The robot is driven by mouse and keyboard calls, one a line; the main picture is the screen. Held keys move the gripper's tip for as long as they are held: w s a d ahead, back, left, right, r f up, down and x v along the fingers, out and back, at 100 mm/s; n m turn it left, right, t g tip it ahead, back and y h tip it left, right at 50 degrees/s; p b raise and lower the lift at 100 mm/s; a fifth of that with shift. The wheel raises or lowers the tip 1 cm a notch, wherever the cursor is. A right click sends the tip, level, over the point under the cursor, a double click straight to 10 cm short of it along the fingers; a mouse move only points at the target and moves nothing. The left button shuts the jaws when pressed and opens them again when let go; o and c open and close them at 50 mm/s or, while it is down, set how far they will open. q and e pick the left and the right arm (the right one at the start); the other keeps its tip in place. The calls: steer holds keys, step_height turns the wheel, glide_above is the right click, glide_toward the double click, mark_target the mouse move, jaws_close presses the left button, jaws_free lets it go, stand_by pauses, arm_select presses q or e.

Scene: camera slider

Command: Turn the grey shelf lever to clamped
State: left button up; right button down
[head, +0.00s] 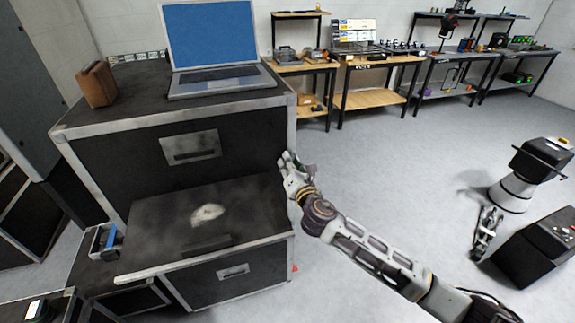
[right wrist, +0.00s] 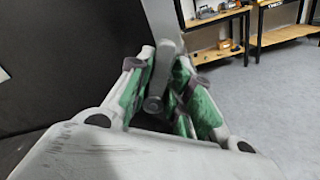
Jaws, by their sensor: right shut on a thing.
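The black flight case (head: 140,150) stands at the left, with a flat black shelf (head: 155,235) sticking out from its front. My right gripper (head: 288,163) is at the right-hand edge of the case, beside the shelf's back corner. In the right wrist view my right gripper (right wrist: 160,85) has its green-padded fingers closed around the grey lever (right wrist: 165,65). The lever slants in that view, its rounded end low between the fingers. In the head view the gripper hides the lever. My left gripper is not in view.
An open laptop (head: 210,45) and a brown box (head: 97,84) sit on the case top. Workbenches (head: 380,98) line the back wall. A white and black machine (head: 515,190) and a black box (head: 530,250) stand at the right.

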steer(key=m, duration=0.3)
steer(key=shift+d+f+m+b, duration=0.3)
steer(key=shift+f+m+b, duration=0.1)
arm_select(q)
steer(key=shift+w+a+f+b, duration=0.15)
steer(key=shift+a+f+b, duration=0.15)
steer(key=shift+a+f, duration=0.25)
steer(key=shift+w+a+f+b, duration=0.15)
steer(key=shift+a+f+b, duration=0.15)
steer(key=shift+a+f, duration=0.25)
arm_select(e)
steer(key=m, duration=0.3)
steer(key=f+m, duration=0.1)
steer(key=m, duration=0.3)
steer(key=shift+w+d+f, duration=0.1)
steer(key=shift+d+f, duration=0.1)
steer(key=shift+m, duration=0.3)
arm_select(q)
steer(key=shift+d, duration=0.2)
arm_select(e)
steer(key=c, duration=1.4)
jaws_free()
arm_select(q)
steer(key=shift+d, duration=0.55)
